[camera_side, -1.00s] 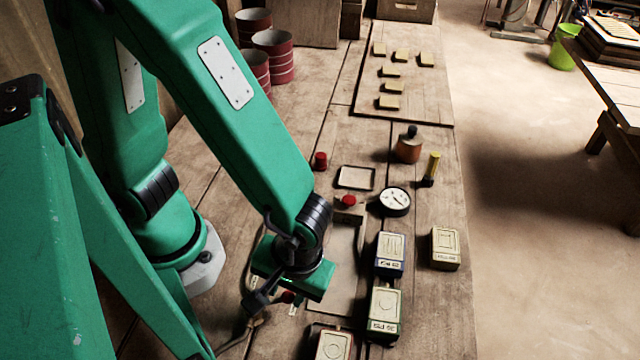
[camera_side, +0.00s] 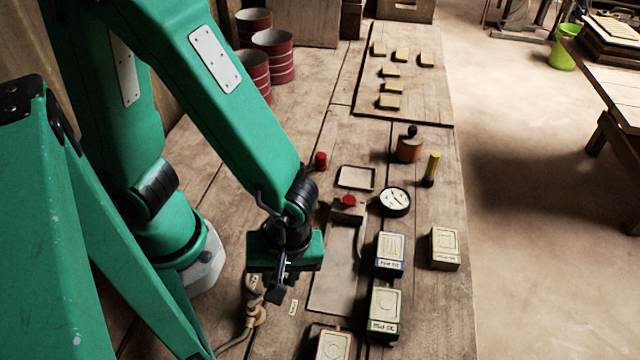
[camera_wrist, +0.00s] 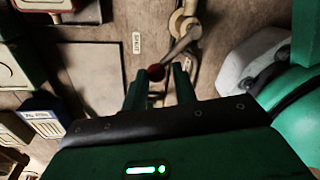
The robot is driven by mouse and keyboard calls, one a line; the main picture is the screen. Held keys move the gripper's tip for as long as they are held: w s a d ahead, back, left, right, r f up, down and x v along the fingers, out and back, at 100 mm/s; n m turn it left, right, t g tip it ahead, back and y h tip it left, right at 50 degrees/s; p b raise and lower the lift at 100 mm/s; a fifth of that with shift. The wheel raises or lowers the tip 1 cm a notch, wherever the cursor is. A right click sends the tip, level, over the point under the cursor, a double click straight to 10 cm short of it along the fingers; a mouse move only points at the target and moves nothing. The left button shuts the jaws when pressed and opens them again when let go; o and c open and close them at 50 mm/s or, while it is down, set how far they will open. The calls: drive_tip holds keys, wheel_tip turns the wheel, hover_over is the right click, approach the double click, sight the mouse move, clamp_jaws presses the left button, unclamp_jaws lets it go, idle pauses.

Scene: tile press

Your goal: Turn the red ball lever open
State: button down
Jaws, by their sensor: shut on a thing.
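The red ball (camera_wrist: 156,72) sits between the two fingers of my gripper (camera_wrist: 160,80) in the wrist view. Its grey lever arm (camera_wrist: 181,46) runs from the ball up and right to the pale valve body (camera_wrist: 186,22). In the side view the valve (camera_side: 257,313) stands just left of and in front of my gripper (camera_side: 277,288), and the ball is hidden behind my gripper. My gripper is shut on the ball, low over the bench. A small pale label (camera_wrist: 137,42) lies left of the lever, its text too small to read surely.
A flat plate (camera_side: 335,285) lies right of my gripper, with a red button box (camera_side: 348,205) behind it. Several labelled boxes (camera_side: 385,308) stand further right, near a round gauge (camera_side: 395,201). A hose (camera_side: 236,340) runs from the valve toward the front. Bare bench lies between.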

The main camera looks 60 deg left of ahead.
sight(287, 283)
drive_tip(key=shift+s+a, duration=0.1)
drive_tip(key=shift+s, duration=0.05)
drive_tip(key=c, duration=1.1)
unclamp_jaws()
drive_tip(key=shift+r, duration=0.35)
drive_tip(key=shift+w+d+r, duration=0.15)
drive_tip(key=shift+d+r, duration=0.05)
drive_tip(key=shift+r, duration=0.95)
drive_tip(key=shift+w+d+r, duration=0.15)
drive_tip(key=shift+r, duration=1.05)
drive_tip(key=shift+w+d+r, duration=0.15)
drive_tip(key=shift+d+r, duration=0.05)
drive_tip(key=shift+r, duration=0.95)
